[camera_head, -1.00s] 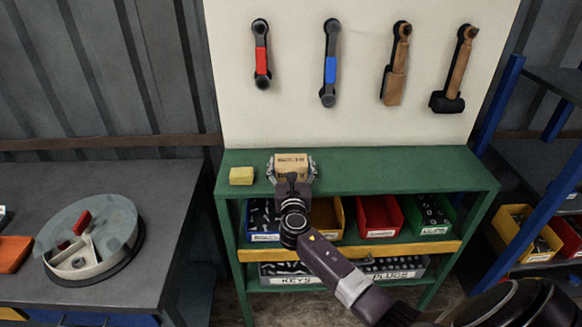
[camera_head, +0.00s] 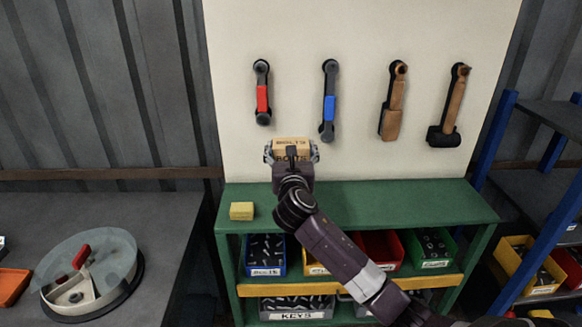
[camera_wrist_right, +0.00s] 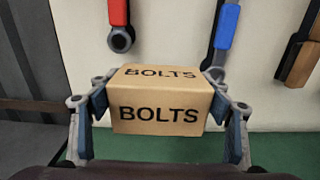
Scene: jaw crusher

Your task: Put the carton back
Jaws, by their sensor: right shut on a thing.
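The carton (camera_head: 291,145) is a small brown box marked BOLTS. My right gripper (camera_head: 291,153) is shut on it, one finger on each side, and holds it up in front of the pale board, above the green bench top (camera_head: 400,203). In the right wrist view the carton (camera_wrist_right: 160,100) sits level between the fingers of the right gripper (camera_wrist_right: 160,104), with its front and top showing. My left gripper is not in view.
A yellow block (camera_head: 241,211) lies on the bench top's left part. Bins of parts fill the shelves below. A grey table with a round tray (camera_head: 88,275) stands left. The bench's right side is clear.

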